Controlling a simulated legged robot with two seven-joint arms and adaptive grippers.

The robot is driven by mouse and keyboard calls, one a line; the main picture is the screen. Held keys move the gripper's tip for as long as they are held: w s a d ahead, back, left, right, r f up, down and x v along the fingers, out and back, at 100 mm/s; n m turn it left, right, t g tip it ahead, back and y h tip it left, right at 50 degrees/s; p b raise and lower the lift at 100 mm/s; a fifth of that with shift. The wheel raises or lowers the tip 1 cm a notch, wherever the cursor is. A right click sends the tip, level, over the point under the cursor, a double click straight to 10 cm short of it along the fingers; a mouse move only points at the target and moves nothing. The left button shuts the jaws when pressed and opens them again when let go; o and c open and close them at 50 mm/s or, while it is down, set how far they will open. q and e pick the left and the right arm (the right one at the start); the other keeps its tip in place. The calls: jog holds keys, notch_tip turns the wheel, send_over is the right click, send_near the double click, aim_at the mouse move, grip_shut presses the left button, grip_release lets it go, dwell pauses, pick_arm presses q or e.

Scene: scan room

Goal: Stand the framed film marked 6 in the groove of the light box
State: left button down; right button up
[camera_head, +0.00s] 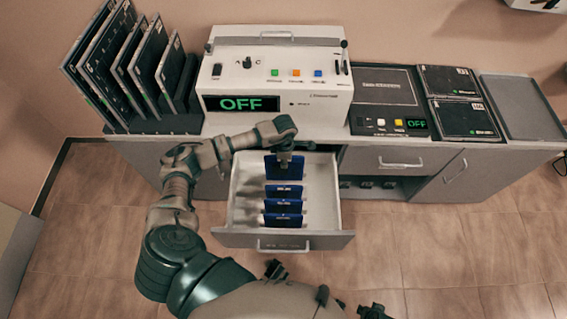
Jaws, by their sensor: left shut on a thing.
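My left gripper (285,160) reaches down over the open drawer (323,197) and is shut on the top of a blue upright plate (285,171) at the back of it. Dark framed films (108,70) lean in a rack (160,124) at the left end of the counter. Two more dark framed pieces (465,119) lie flat at the right. No mark 6 is readable on any of them. A flat dark panel unit (383,86) with an OFF display may be the light box; its groove cannot be made out. A dark part at the bottom edge may be my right gripper (373,312).
A large white machine (325,103) with knobs, coloured buttons and a green OFF display stands behind the drawer. More blue plates (283,206) stand in the drawer. A grey tray (522,107) is at the far right. The floor right of the drawer is clear.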

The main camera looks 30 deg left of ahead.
pick_arm(q)
jog(key=shift+r+p, duration=2.05)
jog(key=shift+r, duration=1.45)
jog(key=shift+f, duration=0.1)
